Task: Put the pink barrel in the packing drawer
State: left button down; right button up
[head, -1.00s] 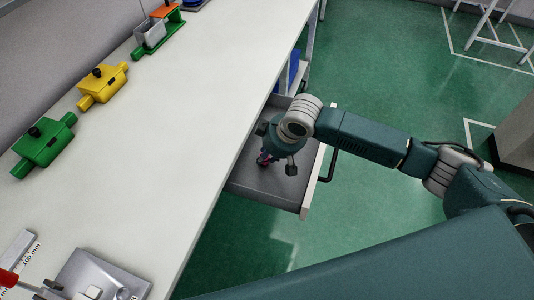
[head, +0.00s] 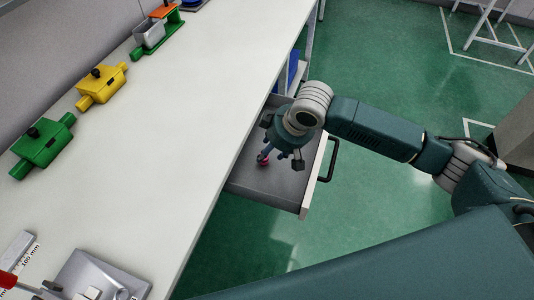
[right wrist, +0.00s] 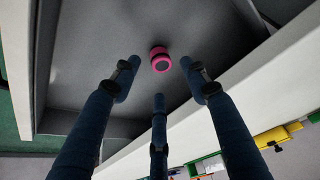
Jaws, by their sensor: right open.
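The pink barrel (right wrist: 160,59), a short pink cylinder with a dark end, rests on the grey floor of the open drawer (head: 290,194). In the head view the barrel (head: 264,164) shows just below my right gripper's fingers. My right gripper (head: 264,152) is over the drawer, pointing down. In the right wrist view its three dark fingers (right wrist: 155,85) are spread apart, and the barrel lies beyond their tips, apart from them. My left gripper is not in view.
The drawer's front panel and handle (head: 330,160) face the green floor. The white worktop (head: 170,150) above it holds a green box (head: 43,145), a yellow box (head: 102,84) and a grey device (head: 95,280). A blue item (head: 293,66) stands under the worktop.

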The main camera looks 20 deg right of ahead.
jog(key=v, duration=0.7)
jog(key=shift+r, duration=0.25)
jog(key=shift+s+f, duration=0.1)
